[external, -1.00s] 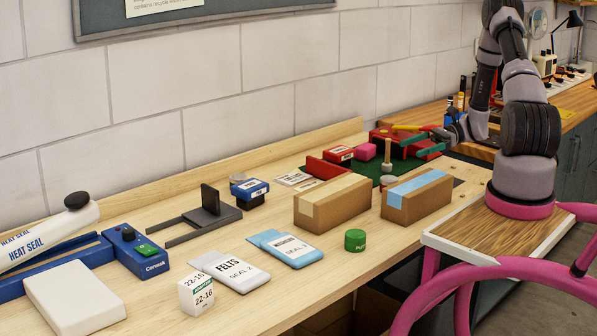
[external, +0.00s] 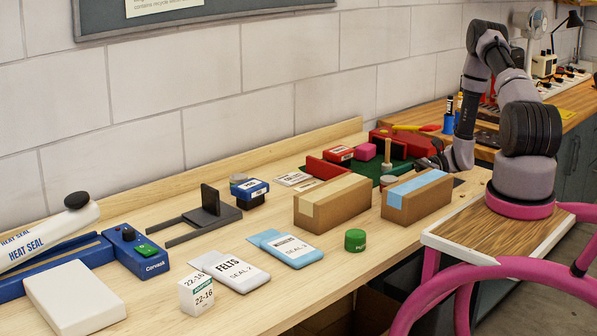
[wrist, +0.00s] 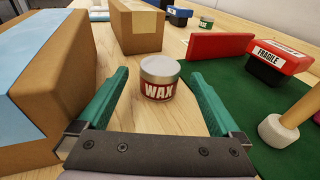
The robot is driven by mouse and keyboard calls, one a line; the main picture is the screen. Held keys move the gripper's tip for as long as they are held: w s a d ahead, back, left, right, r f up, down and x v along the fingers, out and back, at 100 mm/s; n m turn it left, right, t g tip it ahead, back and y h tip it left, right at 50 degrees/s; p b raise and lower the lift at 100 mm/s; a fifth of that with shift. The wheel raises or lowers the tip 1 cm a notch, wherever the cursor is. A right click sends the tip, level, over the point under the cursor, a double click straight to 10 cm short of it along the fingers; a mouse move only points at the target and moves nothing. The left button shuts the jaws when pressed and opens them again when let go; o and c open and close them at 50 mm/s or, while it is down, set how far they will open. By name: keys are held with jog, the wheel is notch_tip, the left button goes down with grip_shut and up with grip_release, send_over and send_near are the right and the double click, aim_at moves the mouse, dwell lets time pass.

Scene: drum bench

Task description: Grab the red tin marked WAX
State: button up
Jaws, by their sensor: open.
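The red WAX tin (wrist: 157,79) stands upright on the wooden bench in the wrist view, with a silver-grey lid and its label facing me. My gripper (wrist: 159,86) is open, with green fingers on either side of the tin in the picture and gaps on both sides. Neither finger touches it. I cannot tell exactly how deep the tin sits between the fingertips.
The blue-taped carton (wrist: 38,75) stands close on the left, and a plain carton (wrist: 137,27) is farther ahead. On the right are a red panel (wrist: 219,46), a green mat (wrist: 250,95), a red FRAGILE box (wrist: 278,62) and a wooden-handled mallet (wrist: 284,126).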

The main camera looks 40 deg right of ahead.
jog(key=shift+x, duration=1.05)
jog(key=c, duration=1.5)
